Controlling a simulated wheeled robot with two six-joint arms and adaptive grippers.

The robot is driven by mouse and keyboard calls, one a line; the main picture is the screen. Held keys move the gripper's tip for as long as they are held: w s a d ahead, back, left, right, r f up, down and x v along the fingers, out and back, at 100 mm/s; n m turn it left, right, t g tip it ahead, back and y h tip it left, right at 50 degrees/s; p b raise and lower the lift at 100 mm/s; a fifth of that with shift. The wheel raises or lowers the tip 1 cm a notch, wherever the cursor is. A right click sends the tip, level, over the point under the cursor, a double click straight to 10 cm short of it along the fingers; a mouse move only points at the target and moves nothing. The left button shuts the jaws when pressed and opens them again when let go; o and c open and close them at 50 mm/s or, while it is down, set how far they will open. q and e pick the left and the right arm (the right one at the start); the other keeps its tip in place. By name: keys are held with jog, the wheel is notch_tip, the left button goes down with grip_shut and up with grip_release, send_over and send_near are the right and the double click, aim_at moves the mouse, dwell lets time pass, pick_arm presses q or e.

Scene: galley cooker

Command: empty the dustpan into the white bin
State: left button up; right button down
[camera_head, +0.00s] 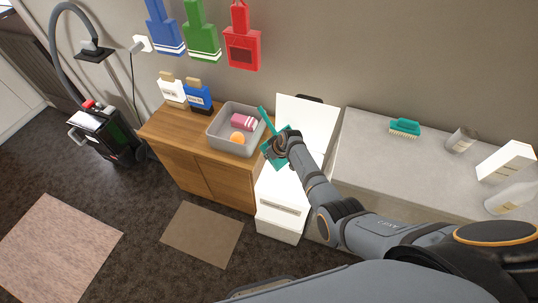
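The teal dustpan (267,122) is at my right gripper (279,146), its handle-like strip sticking up to the left and a flat teal part below the fingers. The gripper appears shut on it, tilted, above the white bin; the wrist hides much of the grip and the pan. Whether anything lies in the pan cannot be told. The white bin (283,210) stands on the floor between the wooden cabinet and the grey counter. Its white lid (312,113) is raised against the wall. My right forearm covers part of the bin's opening. My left gripper is not in view.
A grey tub (213,135) with a pink item and an orange ball sits on the wooden cabinet (181,143), close left of the dustpan. The grey counter (365,160) at right holds a teal brush (405,127), a glass jar (461,140) and a white box (506,161).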

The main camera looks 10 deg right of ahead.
jog(key=shift+s+d+r+p, duration=0.1)
jog(key=shift+s+r+p, duration=0.05)
jog(key=shift+p, duration=0.15)
jog(key=shift+s+t+y, duration=0.1)
jog(key=shift+t+y, duration=0.2)
jog(key=shift+t, duration=0.2)
jog(key=shift+d+r, duration=0.1)
jog(key=shift+r, duration=0.05)
jog(key=shift+s, duration=0.1)
dwell(0.6)
jog(key=shift+s+d+t+y, duration=0.1)
jog(key=shift+t+y, duration=0.2)
jog(key=shift+t, duration=0.1)
jog(key=shift+r, duration=0.1)
jog(key=shift+s+t+b, duration=0.15)
jog(key=shift+t+b, duration=0.2)
jog(key=shift+t, duration=0.05)
